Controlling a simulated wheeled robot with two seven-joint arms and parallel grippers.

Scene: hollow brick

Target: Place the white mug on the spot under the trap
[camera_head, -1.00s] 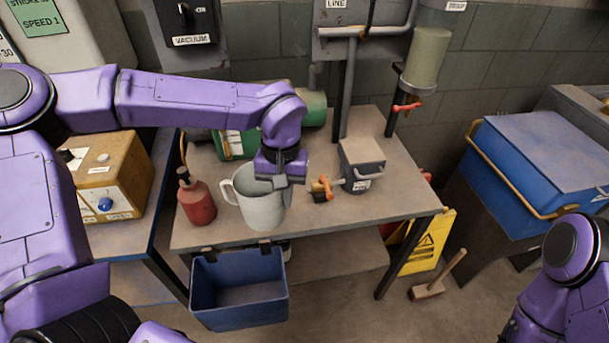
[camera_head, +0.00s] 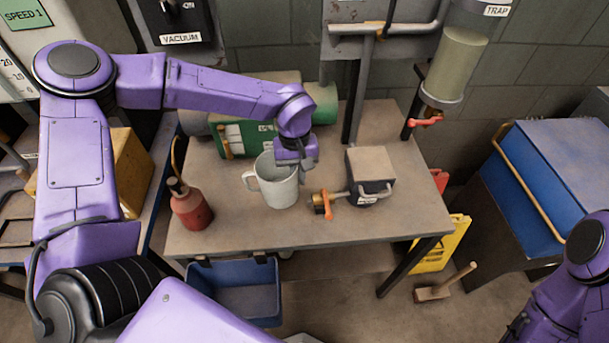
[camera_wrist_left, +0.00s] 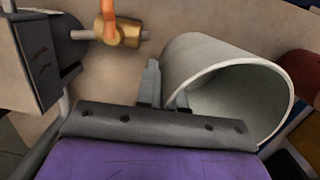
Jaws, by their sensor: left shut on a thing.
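The white mug (camera_head: 277,188) is upright near the middle of the workbench, its handle to the left. My left gripper (camera_head: 298,162) is shut on the right side of its rim. In the left wrist view the mug (camera_wrist_left: 190,52) shows its open mouth, with one finger of the gripper (camera_wrist_left: 166,92) inside the wall and one outside. I cannot tell whether its base touches the bench. The trap (camera_head: 455,65) is a cloudy cylinder with a red-handled valve (camera_head: 426,121) below, at the bench's back right. No marked spot shows under it. My right gripper is out of view.
A grey block-shaped device (camera_head: 371,165) with an orange-handled brass valve (camera_head: 322,204) stands right of the mug. A red bottle (camera_head: 190,207) stands left, a green machine (camera_head: 245,140) behind. The bench top (camera_head: 415,200) is clear at the right.

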